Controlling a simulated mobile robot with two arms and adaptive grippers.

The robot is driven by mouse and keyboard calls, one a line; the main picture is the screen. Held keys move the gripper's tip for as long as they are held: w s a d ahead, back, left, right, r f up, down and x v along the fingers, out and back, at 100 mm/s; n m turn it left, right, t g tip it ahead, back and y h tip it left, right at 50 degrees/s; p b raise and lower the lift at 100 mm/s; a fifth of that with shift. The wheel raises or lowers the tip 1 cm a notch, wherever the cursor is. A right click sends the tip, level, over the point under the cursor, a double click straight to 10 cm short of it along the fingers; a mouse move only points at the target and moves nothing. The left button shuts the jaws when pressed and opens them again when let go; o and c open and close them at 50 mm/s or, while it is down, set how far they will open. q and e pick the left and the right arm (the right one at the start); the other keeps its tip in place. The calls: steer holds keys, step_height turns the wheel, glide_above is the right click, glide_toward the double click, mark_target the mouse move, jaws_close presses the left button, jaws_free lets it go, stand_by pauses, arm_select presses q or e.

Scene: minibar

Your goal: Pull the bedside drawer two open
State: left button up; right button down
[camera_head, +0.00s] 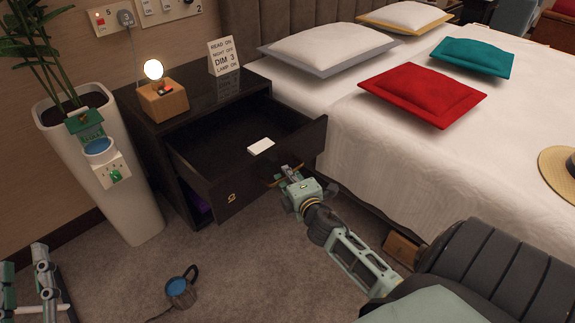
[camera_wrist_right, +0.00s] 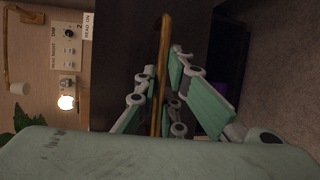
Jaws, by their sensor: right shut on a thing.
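The dark bedside cabinet (camera_head: 160,160) stands left of the bed in the head view. Its upper drawer (camera_head: 240,180), with a small gold mark on the front, is pulled well out, and its inside shows. My right gripper (camera_head: 285,175) is at the drawer front. In the right wrist view its fingers (camera_wrist_right: 164,85) are shut on the long brass-coloured handle (camera_wrist_right: 166,35), one on each side of it. A white block-like item (camera_head: 261,146) is inside the drawer. My left gripper (camera_head: 30,280) is low at the left edge, its fingers apart and empty.
A lit lamp on a wooden block (camera_head: 163,103) and a text sign (camera_head: 223,56) stand on the cabinet top. A white planter (camera_head: 140,195) is left of it, the bed (camera_head: 345,135) right. A dark mug-like item (camera_head: 181,291) sits on the carpet.

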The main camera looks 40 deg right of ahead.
steer(key=c, duration=1.8)
jaws_free()
steer(key=shift+c, duration=0.2)
steer(key=v, duration=1.2)
